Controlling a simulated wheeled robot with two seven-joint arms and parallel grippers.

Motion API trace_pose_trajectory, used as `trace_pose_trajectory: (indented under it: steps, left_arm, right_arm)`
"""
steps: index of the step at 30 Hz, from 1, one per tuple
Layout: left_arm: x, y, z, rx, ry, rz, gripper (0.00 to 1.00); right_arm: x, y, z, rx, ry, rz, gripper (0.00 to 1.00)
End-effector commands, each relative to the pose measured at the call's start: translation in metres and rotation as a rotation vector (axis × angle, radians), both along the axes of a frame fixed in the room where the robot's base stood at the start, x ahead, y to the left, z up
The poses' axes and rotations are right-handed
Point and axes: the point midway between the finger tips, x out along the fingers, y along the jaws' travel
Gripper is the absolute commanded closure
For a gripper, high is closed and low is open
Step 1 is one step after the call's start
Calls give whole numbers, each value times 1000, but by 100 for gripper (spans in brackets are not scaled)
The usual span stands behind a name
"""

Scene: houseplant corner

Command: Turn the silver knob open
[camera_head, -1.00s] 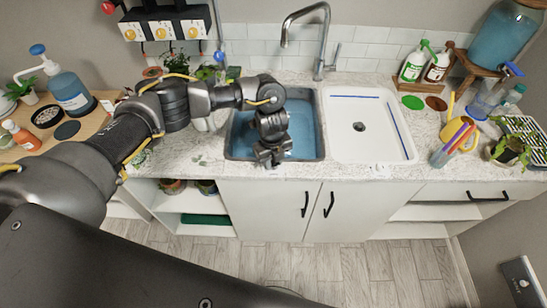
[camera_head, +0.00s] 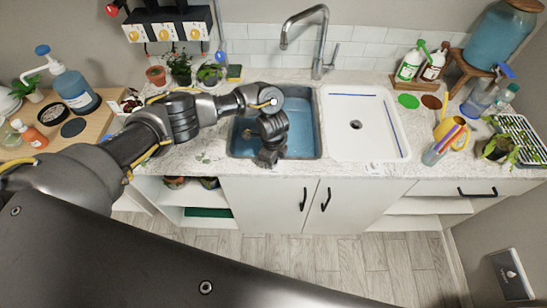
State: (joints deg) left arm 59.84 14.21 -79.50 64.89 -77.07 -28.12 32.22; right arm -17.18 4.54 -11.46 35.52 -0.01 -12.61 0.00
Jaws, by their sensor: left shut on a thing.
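My left gripper (camera_head: 267,160) hangs low over the front edge of the left sink basin (camera_head: 236,140), which holds blue water. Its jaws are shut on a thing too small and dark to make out. No silver knob shows clearly; I cannot tell whether one is hidden by the gripper. A silver faucet (camera_head: 322,40) with a side lever (camera_head: 331,56) stands behind the basins, apart from the gripper. My right gripper is out of view.
The white right basin (camera_head: 352,142) is empty. Cabinet doors with black handles (camera_head: 303,200) are below. Potted plants (camera_head: 180,68) stand behind my arm. A yellow watering can (camera_head: 452,130) and bottles (camera_head: 408,66) stand at right. A valve box (camera_head: 170,25) is on the wall.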

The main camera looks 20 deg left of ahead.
Motion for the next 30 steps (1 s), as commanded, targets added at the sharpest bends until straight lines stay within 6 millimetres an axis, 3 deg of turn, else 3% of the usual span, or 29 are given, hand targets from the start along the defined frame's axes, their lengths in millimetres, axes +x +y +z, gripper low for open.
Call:
trace_pose_trajectory:
  steps: [12, 13, 18, 26, 30]
  left_arm:
    - [1, 1, 1, 0, -3, 10, 95]
    - [1, 1, 1, 0, -3, 10, 71]
    - [1, 0, 1, 0, -2, 9, 50]
    - [0, 0, 1, 0, -1, 8, 50]
    - [1, 0, 11, -3, -2, 6, 50]
  right_arm:
    - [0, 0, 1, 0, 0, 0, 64]
    - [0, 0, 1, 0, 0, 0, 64]
    - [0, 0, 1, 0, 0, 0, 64]
    - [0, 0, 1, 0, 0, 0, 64]
    - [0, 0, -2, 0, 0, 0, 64]
